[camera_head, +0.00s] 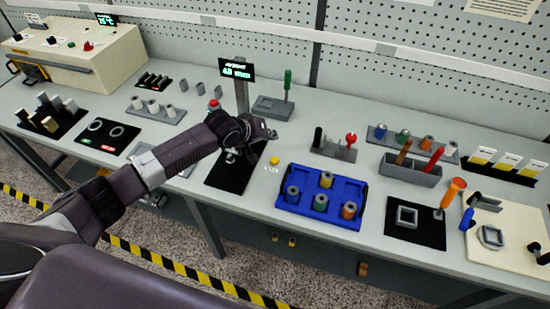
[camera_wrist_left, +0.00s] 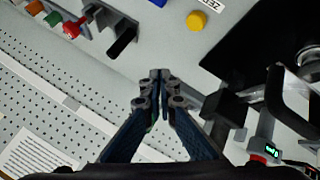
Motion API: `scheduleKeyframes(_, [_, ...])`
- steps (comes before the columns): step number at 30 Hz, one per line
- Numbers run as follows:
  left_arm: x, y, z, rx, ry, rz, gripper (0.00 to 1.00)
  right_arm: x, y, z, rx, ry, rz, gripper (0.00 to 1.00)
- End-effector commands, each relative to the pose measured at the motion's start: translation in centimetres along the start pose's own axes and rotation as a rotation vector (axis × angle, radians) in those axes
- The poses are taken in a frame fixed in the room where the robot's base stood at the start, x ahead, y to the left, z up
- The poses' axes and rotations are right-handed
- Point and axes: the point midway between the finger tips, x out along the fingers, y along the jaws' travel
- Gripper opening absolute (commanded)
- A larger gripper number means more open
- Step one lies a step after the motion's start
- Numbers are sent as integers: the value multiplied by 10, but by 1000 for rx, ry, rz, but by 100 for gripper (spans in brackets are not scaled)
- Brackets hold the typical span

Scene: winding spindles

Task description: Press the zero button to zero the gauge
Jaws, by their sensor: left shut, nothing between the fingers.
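The yellow zero button (camera_head: 274,160) sits on the bench just right of the gauge's black base (camera_head: 226,180). The wrist view shows the round yellow button (camera_wrist_left: 197,20) near the top, beside a partly cut-off "ZERO" label. The gauge's display (camera_head: 237,70) stands on a post and is lit green. My left gripper (camera_head: 271,133) is above the bench, slightly behind the button in the head view. In the wrist view its fingertips (camera_wrist_left: 160,76) are together with nothing between them, apart from the button. My arm hides part of the gauge. My right gripper is out of view.
A blue tray (camera_head: 281,203) with several coloured spools stands right of the button. A holder with a red-knobbed part (camera_head: 350,142) and a grey base with a green-handled tool (camera_head: 288,82) stand near the gripper. Bare bench surrounds the button.

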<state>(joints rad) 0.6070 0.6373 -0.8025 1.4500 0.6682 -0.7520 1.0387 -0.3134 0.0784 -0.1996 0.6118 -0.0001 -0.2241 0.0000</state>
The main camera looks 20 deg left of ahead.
Motion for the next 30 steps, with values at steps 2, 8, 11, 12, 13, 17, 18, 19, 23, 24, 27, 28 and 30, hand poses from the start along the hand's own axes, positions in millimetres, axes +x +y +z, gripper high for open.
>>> scheduleKeyframes(2, [0,0,0,0,0,1,0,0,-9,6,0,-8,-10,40])
scheduleKeyframes(8, [6,-4,5,1,-1,0,0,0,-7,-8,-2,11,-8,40])
scheduleKeyframes(11, [12,-8,9,1,-1,-1,0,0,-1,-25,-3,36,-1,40])
scheduleKeyframes(12, [15,-11,12,1,-2,-1,0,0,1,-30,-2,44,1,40])
scheduleKeyframes(13, [20,-14,15,2,-1,-1,0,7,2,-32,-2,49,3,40])
scheduleKeyframes(17, [32,-23,24,2,0,0,0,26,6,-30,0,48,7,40])
scheduleKeyframes(18, [36,-26,26,3,0,0,0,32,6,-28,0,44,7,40])
scheduleKeyframes(19, [38,-28,28,3,0,0,0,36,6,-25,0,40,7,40])
scheduleKeyframes(23, [48,-34,35,2,1,2,0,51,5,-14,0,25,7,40])
scheduleKeyframes(24, [51,-36,38,0,-1,1,0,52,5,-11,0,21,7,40])
scheduleKeyframes(27, [58,-42,43,1,-1,0,0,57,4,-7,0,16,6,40])
scheduleKeyframes(28, [59,-43,44,1,-1,0,0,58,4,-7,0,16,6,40])
scheduleKeyframes(30, [61,-44,45,1,0,1,0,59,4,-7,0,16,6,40])
